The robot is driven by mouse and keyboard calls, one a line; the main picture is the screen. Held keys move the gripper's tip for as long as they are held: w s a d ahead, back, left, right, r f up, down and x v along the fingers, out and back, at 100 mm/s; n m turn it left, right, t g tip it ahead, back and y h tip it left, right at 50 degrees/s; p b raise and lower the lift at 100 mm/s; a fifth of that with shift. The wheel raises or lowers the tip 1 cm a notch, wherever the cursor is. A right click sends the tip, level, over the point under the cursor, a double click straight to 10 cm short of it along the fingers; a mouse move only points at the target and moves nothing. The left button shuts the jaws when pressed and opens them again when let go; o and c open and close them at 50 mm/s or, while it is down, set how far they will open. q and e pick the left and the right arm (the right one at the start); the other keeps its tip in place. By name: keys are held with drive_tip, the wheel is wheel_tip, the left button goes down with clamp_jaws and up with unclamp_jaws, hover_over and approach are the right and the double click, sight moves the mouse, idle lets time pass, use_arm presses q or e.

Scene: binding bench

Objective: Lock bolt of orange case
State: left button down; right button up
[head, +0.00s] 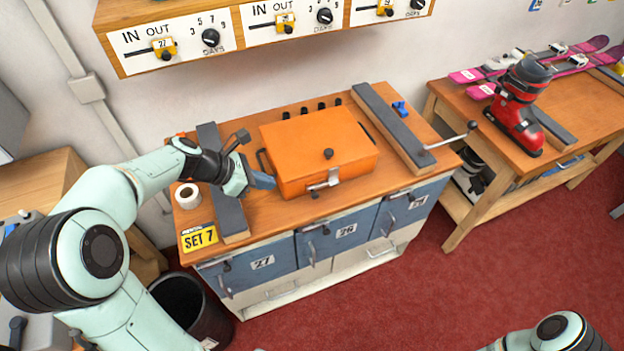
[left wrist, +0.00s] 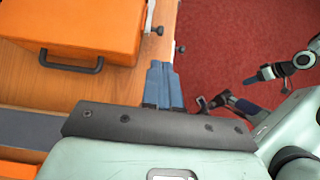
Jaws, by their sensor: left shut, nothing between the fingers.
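The orange case (head: 315,150) lies closed on the bench, with a black knob (head: 328,153) on its lid. The metal bolt (head: 325,181) is on its front face, with a small dark knob low at its left end. Whether it is locked is too small to tell. My left gripper (head: 264,181) is shut and empty, just left of the case's front left corner, apart from the bolt. In the left wrist view its blue fingers (left wrist: 163,75) are together, and the case (left wrist: 85,22) is at upper left. What seems to be my right gripper (left wrist: 258,77) shows small there; its jaws are unclear.
Dark rails (head: 228,190) and (head: 392,125) flank the case; the right one has a metal lever (head: 452,138). A white tape roll (head: 187,196) and a yellow SET 7 sign (head: 199,237) are at left. The bench top before the case is narrow; blue drawers (head: 262,264) lie below.

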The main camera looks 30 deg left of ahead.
sight(313, 195)
use_arm(q)
drive_tip(key=shift+w, duration=0.1)
drive_tip(key=shift+d, duration=0.1)
use_arm(e)
drive_tip(key=shift+s, duration=0.15)
use_arm(q)
drive_tip(key=b+x, duration=0.1)
drive_tip(key=x, duration=1.3)
use_arm(e)
drive_tip(key=shift+s+f, duration=0.35)
drive_tip(key=shift+f, duration=0.3)
